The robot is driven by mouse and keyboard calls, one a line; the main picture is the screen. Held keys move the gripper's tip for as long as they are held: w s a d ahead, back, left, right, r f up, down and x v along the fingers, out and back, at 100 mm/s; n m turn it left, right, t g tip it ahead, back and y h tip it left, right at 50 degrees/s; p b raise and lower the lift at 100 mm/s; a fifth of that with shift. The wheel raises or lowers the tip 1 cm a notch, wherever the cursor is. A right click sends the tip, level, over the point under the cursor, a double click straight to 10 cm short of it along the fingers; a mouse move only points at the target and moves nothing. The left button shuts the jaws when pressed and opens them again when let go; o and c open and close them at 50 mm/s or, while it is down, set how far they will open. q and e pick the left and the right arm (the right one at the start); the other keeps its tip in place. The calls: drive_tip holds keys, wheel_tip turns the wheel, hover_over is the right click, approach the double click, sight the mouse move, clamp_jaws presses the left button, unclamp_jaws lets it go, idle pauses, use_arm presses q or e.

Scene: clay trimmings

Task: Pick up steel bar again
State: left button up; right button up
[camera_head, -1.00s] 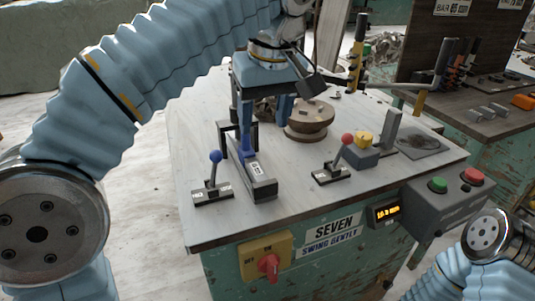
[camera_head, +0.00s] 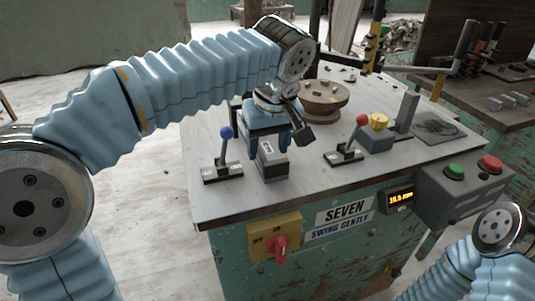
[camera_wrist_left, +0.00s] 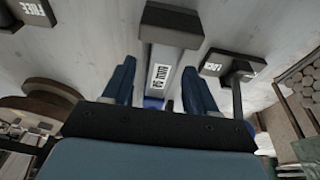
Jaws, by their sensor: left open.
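The steel bar (camera_head: 267,152) is a grey bar with a white printed label. It lies along a dark holder with a block (camera_head: 275,169) at its near end, on the bench top. In the left wrist view the bar (camera_wrist_left: 161,57) runs between the two blue fingers. My left gripper (camera_head: 268,136) is low over the bar. Its jaws (camera_wrist_left: 160,83) are open, one finger on each side, with gaps visible to the bar. The gripper hides the bar's far part in the head view. My right gripper is out of view; only part of that arm shows at lower right.
A blue-knobbed lever (camera_head: 225,150) stands close left of the bar. A round wooden wheel (camera_head: 324,96) is behind. The bench top's front edge (camera_head: 330,193) is clear.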

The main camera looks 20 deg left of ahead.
use_arm(q)
clamp_jaws()
idle(0.3)
idle(1.1)
